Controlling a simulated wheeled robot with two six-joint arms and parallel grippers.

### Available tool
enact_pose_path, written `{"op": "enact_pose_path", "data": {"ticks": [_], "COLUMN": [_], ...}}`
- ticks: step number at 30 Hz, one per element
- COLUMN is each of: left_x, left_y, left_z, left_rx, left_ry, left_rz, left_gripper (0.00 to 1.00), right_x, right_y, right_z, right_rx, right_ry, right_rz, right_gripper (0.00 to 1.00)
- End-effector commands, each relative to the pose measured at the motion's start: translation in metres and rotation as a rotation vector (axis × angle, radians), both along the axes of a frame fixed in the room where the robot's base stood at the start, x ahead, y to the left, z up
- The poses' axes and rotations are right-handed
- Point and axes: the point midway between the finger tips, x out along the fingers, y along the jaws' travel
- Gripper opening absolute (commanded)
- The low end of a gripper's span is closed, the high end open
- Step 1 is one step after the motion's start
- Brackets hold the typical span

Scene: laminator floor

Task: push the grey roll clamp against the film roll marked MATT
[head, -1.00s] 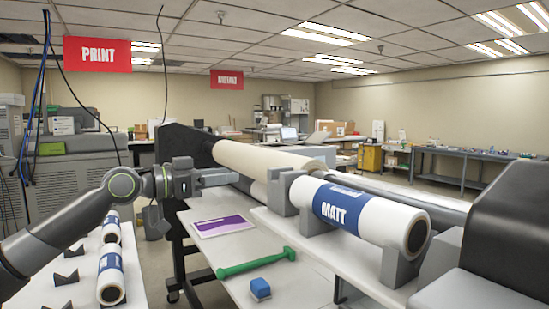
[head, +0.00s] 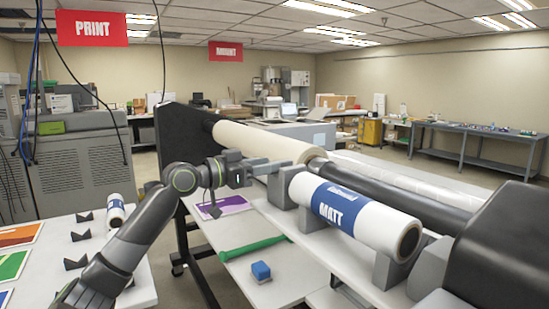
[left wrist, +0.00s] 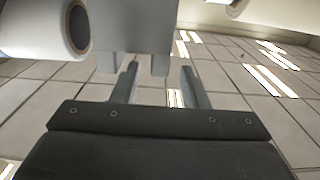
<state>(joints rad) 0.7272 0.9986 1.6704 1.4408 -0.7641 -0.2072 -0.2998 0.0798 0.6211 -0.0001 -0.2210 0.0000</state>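The grey roll clamp (head: 282,190) stands on the white ledge at the left, far end of the film roll marked MATT (head: 350,215). That roll is white with a blue label and lies on grey cradles. In the left wrist view the clamp (left wrist: 130,25) shows as a grey block with two prongs, and a white roll end with a dark core (left wrist: 40,28) sits beside it with a narrow gap. My left gripper (head: 276,167) is at the clamp's upper left side. Its fingers (left wrist: 160,72) are apart, with the clamp just beyond them; contact cannot be told. My right gripper is not in view.
A green tool (head: 252,246) and a blue block (head: 261,271) lie on the lower white shelf, near a purple sheet (head: 228,204). A cream roll (head: 255,140) and a black roller (head: 400,192) run behind. A side table (head: 60,235) stands at left.

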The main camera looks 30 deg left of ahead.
Motion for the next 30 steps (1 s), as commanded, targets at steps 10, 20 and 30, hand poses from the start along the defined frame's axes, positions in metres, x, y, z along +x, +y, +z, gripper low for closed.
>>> {"op": "enact_pose_path", "data": {"ticks": [10, 20, 30], "left_x": [0.025, 0.027, 0.027], "left_y": [-0.015, -0.016, -0.016], "left_z": [0.001, 0.0, 0.0], "left_rx": [-0.001, 0.001, 0.001], "left_ry": [0.0, -0.001, -0.001], "left_rz": [-0.001, 0.0, 0.0], "left_gripper": [0.4, 0.4, 0.0], "right_x": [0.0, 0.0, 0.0], "right_y": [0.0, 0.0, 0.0], "right_z": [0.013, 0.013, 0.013], "right_rx": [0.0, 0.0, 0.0], "right_ry": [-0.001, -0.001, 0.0], "right_rz": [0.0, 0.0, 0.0], "right_gripper": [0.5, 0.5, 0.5]}}
